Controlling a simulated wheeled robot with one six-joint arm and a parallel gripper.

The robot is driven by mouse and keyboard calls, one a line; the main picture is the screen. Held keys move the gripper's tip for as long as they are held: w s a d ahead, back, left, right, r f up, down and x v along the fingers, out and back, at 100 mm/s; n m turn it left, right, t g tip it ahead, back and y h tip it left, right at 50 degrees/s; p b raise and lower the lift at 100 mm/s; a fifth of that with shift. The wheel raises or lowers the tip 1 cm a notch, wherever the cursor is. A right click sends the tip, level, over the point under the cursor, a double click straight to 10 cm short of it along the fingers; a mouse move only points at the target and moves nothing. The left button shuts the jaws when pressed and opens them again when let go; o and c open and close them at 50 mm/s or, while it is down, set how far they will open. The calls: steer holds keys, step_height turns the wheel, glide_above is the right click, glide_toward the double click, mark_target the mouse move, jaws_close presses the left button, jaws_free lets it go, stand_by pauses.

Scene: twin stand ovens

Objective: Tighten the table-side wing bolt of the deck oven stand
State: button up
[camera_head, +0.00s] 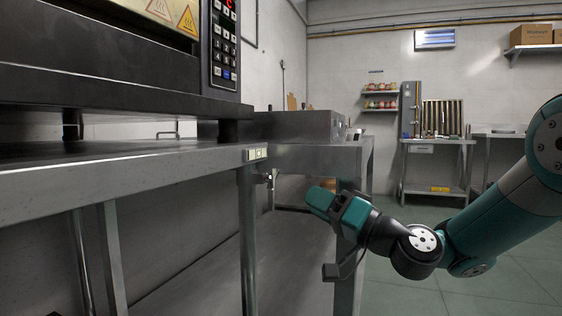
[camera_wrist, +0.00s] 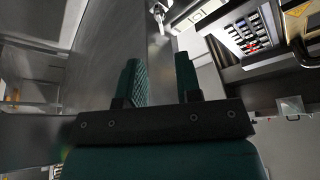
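The deck oven stand (camera_head: 120,178) is a steel frame under the dark oven at the left in the head view. A small metal wing bolt (camera_head: 269,179) shows beside the stand's front right leg, just below the top rail. In the wrist view a small bright metal fitting, which looks like the wing bolt (camera_wrist: 159,14), is at the top, beyond the fingertips. My gripper (camera_head: 318,201) is to the right of the bolt and slightly lower in the head view, apart from it. The wrist view shows my gripper (camera_wrist: 160,65) with its two teal fingers apart and nothing between them.
The oven's control panel (camera_head: 224,45) is above the stand. A steel table (camera_head: 350,158) stands behind my gripper, close to its fingers. A small label (camera_head: 257,154) is on the stand's rail corner. The green floor (camera_head: 455,292) at the right is mostly open.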

mark_target(272, 179)
steer(key=p+x, duration=0.1)
steer(key=x, duration=0.8)
steer(key=shift+w+a, duration=0.1)
steer(key=shift+w, duration=0.05)
jaws_close()
